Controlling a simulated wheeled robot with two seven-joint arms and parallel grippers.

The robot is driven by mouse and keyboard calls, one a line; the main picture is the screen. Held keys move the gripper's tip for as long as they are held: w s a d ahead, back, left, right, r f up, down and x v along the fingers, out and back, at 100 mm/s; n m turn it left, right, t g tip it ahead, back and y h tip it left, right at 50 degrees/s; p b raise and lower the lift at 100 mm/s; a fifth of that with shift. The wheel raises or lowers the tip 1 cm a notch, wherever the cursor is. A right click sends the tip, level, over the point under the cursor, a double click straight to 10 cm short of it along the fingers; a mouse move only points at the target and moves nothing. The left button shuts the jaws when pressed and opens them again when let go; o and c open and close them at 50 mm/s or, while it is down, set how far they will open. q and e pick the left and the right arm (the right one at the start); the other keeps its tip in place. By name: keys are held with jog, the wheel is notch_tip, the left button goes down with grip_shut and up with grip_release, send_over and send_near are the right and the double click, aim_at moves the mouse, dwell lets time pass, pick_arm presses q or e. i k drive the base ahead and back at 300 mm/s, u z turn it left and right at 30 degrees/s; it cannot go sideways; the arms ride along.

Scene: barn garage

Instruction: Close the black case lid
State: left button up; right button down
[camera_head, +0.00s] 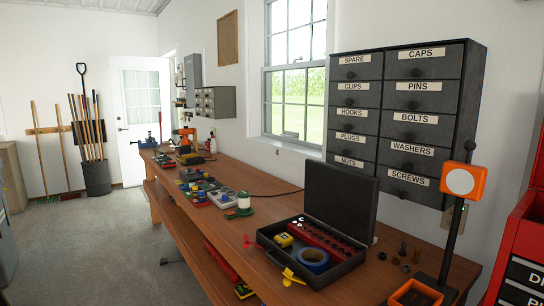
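The black case (345,268) sits on the wooden workbench (235,205). Its lid (338,202) stands open, roughly upright, along the back side of the case. Inside the case are a blue tape roll (313,257), a small yellow item (283,240) and a red strip (318,236) with a row of sockets. A red clip-like piece (250,242) and a yellow one (290,277) are at the front edge of the case; I cannot tell if they touch it. Neither of my grippers is in view.
An orange device on a black stand (463,182), its base on the bench, and several small dark parts (404,257) stand right of the case. A labelled drawer cabinet (405,110) is on the wall behind the lid. More tools (205,190) lie farther along the bench.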

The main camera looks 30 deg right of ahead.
aim_at(346, 199)
jog(key=i, duration=1.05)
jog(key=z, duration=0.5)
